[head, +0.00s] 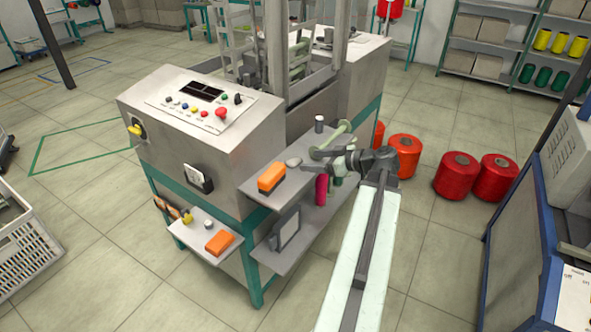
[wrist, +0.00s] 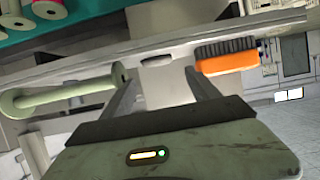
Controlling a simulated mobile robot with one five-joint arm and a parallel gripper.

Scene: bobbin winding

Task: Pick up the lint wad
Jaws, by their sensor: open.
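A small grey, flattened lump (head: 293,162), which looks like the lint wad, lies on the upper side shelf (head: 262,195) of the machine in the head view. It sits just behind the orange brush (head: 271,178). My gripper (head: 318,160) is to the right of the lump, near the pale green spool (head: 341,135). In the wrist view my gripper (wrist: 160,73) is open, with its fingers apart. A pale grey shape (wrist: 157,85) shows between the fingers; I cannot tell whether it is the wad. The brush (wrist: 228,60) is at right, the spool (wrist: 70,98) at left.
A black-capped bobbin (head: 319,124) stands at the shelf's back. A pink spool (head: 321,188) is below. A lower small shelf (head: 195,237) holds another orange block (head: 220,242). Red cones (head: 455,175) stand on the floor at right. Open floor lies in front of the machine.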

